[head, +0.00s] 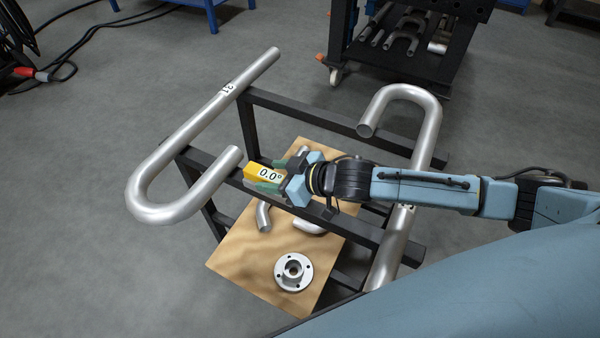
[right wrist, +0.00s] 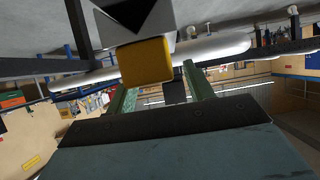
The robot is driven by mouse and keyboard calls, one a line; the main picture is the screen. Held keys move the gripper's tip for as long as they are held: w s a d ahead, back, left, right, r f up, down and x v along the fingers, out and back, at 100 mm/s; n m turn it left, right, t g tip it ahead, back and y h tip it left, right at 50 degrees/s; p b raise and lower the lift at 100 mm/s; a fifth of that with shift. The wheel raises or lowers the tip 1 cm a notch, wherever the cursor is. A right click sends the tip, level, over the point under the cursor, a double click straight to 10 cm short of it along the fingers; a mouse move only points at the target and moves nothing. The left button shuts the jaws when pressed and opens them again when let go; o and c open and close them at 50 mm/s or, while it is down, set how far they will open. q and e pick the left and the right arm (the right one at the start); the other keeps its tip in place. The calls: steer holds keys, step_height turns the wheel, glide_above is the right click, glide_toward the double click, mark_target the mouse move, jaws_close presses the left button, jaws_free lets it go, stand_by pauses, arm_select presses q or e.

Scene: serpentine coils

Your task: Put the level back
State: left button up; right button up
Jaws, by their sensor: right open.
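The level is a small yellow block (head: 262,173) with a white face reading 0.0°. It appears at the dark rail of the rack, beside the short end of the left bent tube (head: 175,140). My right gripper (head: 269,178) comes in from the right with its green fingers open, one on either side of the level in the head view. In the right wrist view the level's yellow end (right wrist: 147,61) is just ahead of the open fingers (right wrist: 160,88). I cannot tell whether they touch it. My left gripper is out of view.
A second bent tube (head: 432,120) lies across the rack (head: 330,118) on the right, partly behind my arm. Below is a wooden board (head: 245,262) with a round flange (head: 293,271) and short pipe pieces. A dark cart (head: 400,62) with tubes stands behind.

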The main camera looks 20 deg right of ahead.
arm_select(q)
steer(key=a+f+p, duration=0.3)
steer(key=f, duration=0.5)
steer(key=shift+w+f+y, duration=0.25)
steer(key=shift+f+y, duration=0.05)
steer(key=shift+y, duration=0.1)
arm_select(e)
steer(key=v, duration=1.1)
steer(key=shift+w, duration=0.1)
